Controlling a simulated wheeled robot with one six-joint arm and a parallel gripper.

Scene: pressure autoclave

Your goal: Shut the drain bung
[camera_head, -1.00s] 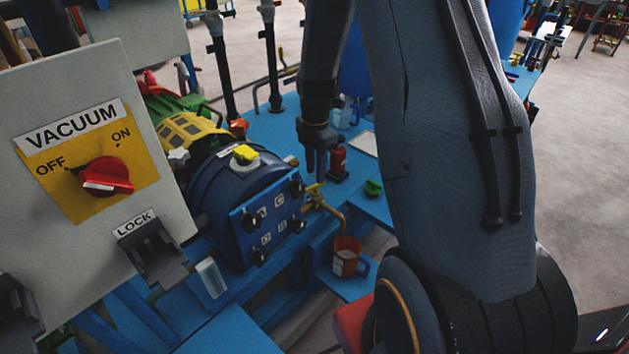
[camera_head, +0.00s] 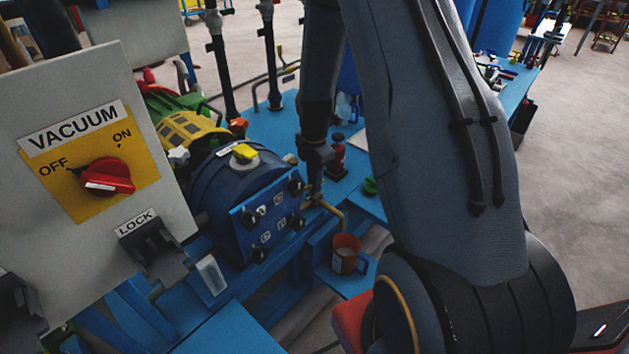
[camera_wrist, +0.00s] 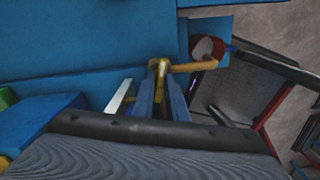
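A brass drain pipe (camera_head: 339,218) with a yellow lever sticks out beside the blue vessel's front, over a mug; it looks like the drain bung. My gripper (camera_head: 314,192) points down at the lever and covers most of it in the head view. In the wrist view the yellow lever (camera_wrist: 161,67) shows at and between the fingertips of my gripper (camera_wrist: 163,84). The fingers lie close on both sides of the lever; whether they touch it is not clear. The pipe (camera_wrist: 195,66) bends away to the right.
The blue vessel (camera_head: 226,188) with a knobbed front panel stands left of my gripper. A red-brown mug (camera_head: 344,259) sits on a low blue ledge below the pipe. A dark red bottle-like object (camera_head: 337,160) and a green piece (camera_head: 370,187) stand right. The vacuum panel (camera_head: 60,110) fills the left.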

